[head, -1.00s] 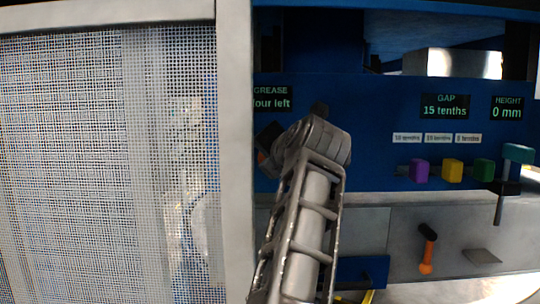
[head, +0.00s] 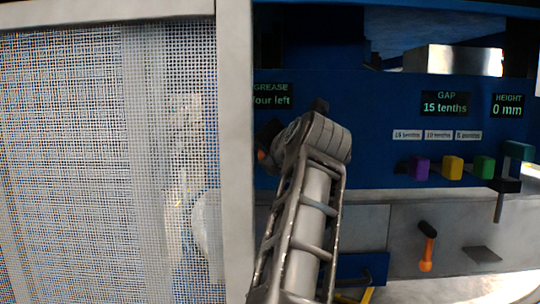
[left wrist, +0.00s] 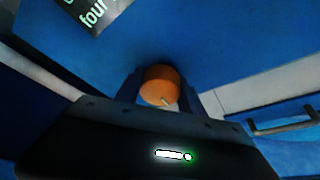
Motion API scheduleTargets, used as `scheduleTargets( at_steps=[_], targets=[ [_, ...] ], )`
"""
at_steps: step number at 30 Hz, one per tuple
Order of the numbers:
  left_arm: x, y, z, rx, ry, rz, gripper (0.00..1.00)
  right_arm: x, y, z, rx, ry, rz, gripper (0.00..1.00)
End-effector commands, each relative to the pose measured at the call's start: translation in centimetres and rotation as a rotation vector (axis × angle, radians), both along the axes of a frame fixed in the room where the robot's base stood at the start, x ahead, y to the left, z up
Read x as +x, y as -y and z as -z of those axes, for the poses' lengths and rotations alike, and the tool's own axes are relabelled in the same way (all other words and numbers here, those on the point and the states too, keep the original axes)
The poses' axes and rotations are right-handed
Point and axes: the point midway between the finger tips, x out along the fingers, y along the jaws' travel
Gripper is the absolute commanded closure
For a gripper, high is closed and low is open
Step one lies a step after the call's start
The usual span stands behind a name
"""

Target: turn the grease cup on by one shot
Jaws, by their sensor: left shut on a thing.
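The grease cup is an orange round cap (left wrist: 160,86) with a small pale mark on its face, in the left wrist view. My left gripper (left wrist: 162,98) is shut on it, with a dark finger on each side. In the head view only a sliver of the orange cup (head: 261,155) shows, since my left arm and gripper (head: 267,140) cover most of it. The grease display (head: 271,95) above reads "four left". My right gripper is in neither view.
A grey-framed mesh guard (head: 110,150) fills the left. On the blue panel, the gap display (head: 446,103) reads 15 tenths and the height display (head: 507,106) 0 mm. Purple (head: 419,168), yellow (head: 452,168) and green (head: 484,167) blocks and an orange-ended lever (head: 427,248) are at right.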

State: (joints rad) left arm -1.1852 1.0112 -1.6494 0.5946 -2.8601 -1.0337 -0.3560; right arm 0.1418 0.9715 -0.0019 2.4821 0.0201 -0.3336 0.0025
Motion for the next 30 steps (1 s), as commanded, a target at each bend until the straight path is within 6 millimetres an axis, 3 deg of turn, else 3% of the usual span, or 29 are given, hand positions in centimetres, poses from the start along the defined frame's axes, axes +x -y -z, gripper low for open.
scheduleTargets(
  at_steps=[11,30],
  targets=[
    [0.0,0.2,0.1,0.096,-0.001,0.001,0.94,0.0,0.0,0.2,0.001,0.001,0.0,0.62],
    [0.0,0.0,0.1,0.531,-0.001,0.0,0.94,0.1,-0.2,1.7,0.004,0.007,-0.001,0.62]
  ],
)
